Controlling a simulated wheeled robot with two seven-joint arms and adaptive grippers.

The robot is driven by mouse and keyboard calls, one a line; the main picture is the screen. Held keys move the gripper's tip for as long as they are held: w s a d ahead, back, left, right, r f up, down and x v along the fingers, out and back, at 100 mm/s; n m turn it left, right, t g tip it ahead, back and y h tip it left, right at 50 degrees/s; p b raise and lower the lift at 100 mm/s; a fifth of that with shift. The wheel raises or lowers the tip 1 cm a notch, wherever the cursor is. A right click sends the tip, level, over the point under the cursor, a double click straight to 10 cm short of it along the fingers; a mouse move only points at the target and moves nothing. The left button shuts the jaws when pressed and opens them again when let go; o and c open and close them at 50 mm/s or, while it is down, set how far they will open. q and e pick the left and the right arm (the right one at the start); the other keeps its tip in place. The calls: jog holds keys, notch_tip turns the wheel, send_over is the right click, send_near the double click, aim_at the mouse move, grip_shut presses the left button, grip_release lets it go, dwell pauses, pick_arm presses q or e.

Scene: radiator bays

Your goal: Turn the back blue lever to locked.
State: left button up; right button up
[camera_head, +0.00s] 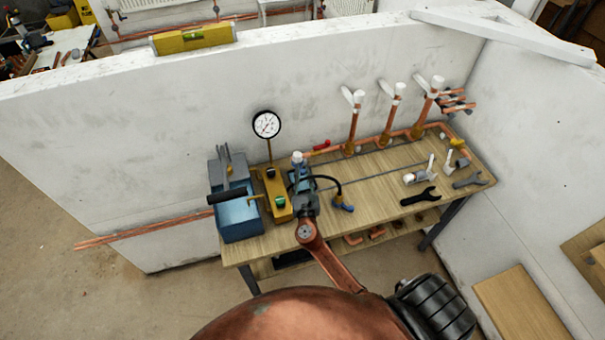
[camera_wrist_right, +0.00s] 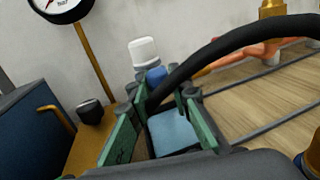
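My right gripper (camera_head: 302,192) reaches over the workbench, fingers pointing at the wall. In the right wrist view its green-padded fingers (camera_wrist_right: 165,125) are spread apart. A light-blue block (camera_wrist_right: 173,132) shows between them; I cannot tell whether they touch it. A blue device with a white cap (camera_head: 297,157) stands just beyond the gripper. Its white cap (camera_wrist_right: 144,50), with a blue collar below, shows past the fingertips. The gripper partly hides this device.
A black hose (camera_wrist_right: 235,45) arches close by on the right. Copper risers (camera_head: 354,125) stand at the back.

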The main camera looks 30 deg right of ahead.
grip_shut()
jog(key=shift+d, duration=0.3)
dwell(0.6)
jog(key=shift+s+d+y, duration=0.1)
jog(key=shift+y, duration=0.2)
jog(key=d+n+y+b, duration=0.1)
jog(key=n+y+b, duration=0.1)
jog(key=b, duration=0.1)
jog(key=d+n+t+y+b, duration=0.1)
jog(key=n+y+b, duration=0.1)
jog(key=y+b, duration=0.1)
jog(key=n+t+y+b, duration=0.1)
jog(key=y+b, duration=0.2)
jog(key=b, duration=0.2)
jog(key=shift+w+d+r+n, duration=0.15)
jog(key=shift+w+d+n, duration=0.05)
jog(key=shift+d+n, duration=0.2)
